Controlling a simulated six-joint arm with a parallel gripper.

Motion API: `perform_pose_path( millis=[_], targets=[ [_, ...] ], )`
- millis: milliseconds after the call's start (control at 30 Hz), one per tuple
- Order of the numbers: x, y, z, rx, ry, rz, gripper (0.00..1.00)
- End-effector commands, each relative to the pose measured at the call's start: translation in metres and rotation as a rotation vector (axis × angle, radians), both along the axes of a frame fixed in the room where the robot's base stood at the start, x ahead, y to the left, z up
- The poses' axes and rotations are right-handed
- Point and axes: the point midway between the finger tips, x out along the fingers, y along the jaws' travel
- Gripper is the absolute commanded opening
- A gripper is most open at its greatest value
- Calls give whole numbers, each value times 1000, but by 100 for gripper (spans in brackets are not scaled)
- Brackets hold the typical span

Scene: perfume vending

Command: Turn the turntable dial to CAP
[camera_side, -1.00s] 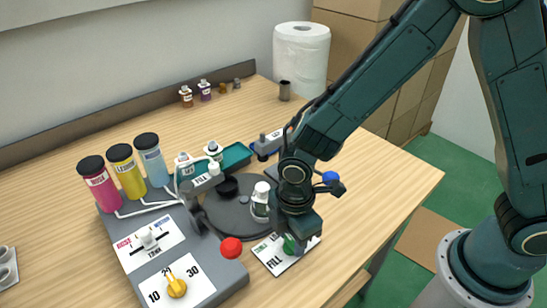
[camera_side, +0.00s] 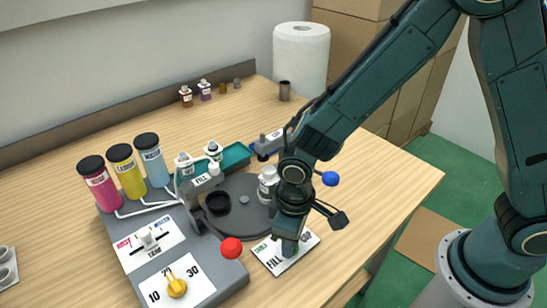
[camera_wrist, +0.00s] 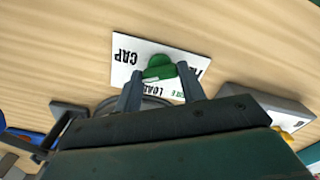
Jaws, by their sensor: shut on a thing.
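The turntable dial is a green knob (camera_wrist: 158,66) on a white card (camera_side: 275,256) that lies on the table in front of the turntable. In the wrist view the card shows the words CAP and LOAD and part of another label. My gripper (camera_wrist: 160,78) is shut on the green knob, one finger on each side. In the side view my gripper (camera_side: 290,244) hides the knob. I cannot tell which label the knob points to. The dark round turntable (camera_side: 240,222) carries a white bottle (camera_side: 268,182) on its right side and a black cup (camera_side: 217,202) on its left.
A grey console with a yellow dial (camera_side: 177,287) and a red ball (camera_side: 231,247) is left of the card. A blue ball (camera_side: 331,178) is close behind my wrist. Pink, yellow and blue cylinders stand at the back left. The table right of the card is clear.

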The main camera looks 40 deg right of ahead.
Motion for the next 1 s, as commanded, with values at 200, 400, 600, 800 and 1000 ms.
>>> perform_pose_path(
  millis=[200, 400, 600, 800, 1000],
  targets=[
    [0, 1, 0, 2, -1, -202, 17],
    [1, 1, 0, 2, -2, -360, 17],
    [1, 1, 0, 2, -2, -463, 17],
    [1, 1, 0, 2, -2, -510, 17],
    [1, 0, 0, 2, -2, -519, 17]
  ],
)
